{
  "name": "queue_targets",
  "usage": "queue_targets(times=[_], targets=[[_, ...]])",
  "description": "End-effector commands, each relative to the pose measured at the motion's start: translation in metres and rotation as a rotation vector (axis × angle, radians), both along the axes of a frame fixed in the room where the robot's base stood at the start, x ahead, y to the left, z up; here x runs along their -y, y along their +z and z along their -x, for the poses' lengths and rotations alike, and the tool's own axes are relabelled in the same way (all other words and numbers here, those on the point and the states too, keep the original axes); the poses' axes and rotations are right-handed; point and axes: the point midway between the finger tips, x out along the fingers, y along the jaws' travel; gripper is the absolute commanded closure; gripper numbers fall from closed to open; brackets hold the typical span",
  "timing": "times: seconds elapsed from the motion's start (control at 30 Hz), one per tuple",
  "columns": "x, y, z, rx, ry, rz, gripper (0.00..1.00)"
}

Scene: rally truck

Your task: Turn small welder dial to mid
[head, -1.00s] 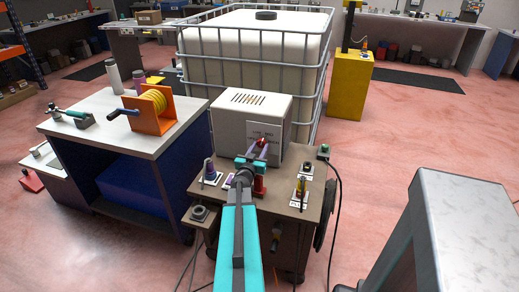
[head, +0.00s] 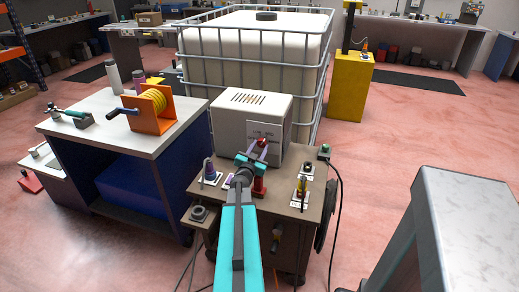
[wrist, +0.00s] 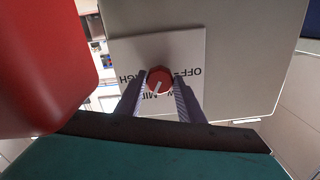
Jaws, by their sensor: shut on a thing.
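The small welder dial (wrist: 159,80) is a round red knob with a white pointer mark, set on a white plate (wrist: 185,50) on the pale welder box (head: 252,108). In the wrist view the plate's lettering is upside down, with OFF at the right, MID below and HIGH at the left, partly hidden. The pointer slants down and slightly left, near MID. My gripper (wrist: 160,98) is shut on the dial, one finger on each side. In the head view my gripper (head: 259,153) is at the box's front and largely covers the dial.
A large red shape (wrist: 45,65) fills the wrist view's left side. The brown cart top (head: 290,165) carries other knobs, including a yellow one (head: 301,187). A workbench with an orange reel (head: 152,109) stands left. A caged white tank (head: 255,45) stands behind.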

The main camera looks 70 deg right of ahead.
Motion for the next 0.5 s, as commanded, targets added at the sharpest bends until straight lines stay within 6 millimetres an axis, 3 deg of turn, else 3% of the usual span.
queue_targets(times=[0.03,0.13,0.5], targets=[[-0.0003,-0.0008,0.0003,0.0,-0.001,-0.001,0.62],[-0.0002,-0.0007,0.0002,0.0,0.0,-0.001,0.47],[-0.0012,-0.0002,0.0001,-0.001,0.0,-0.001,0.47]])
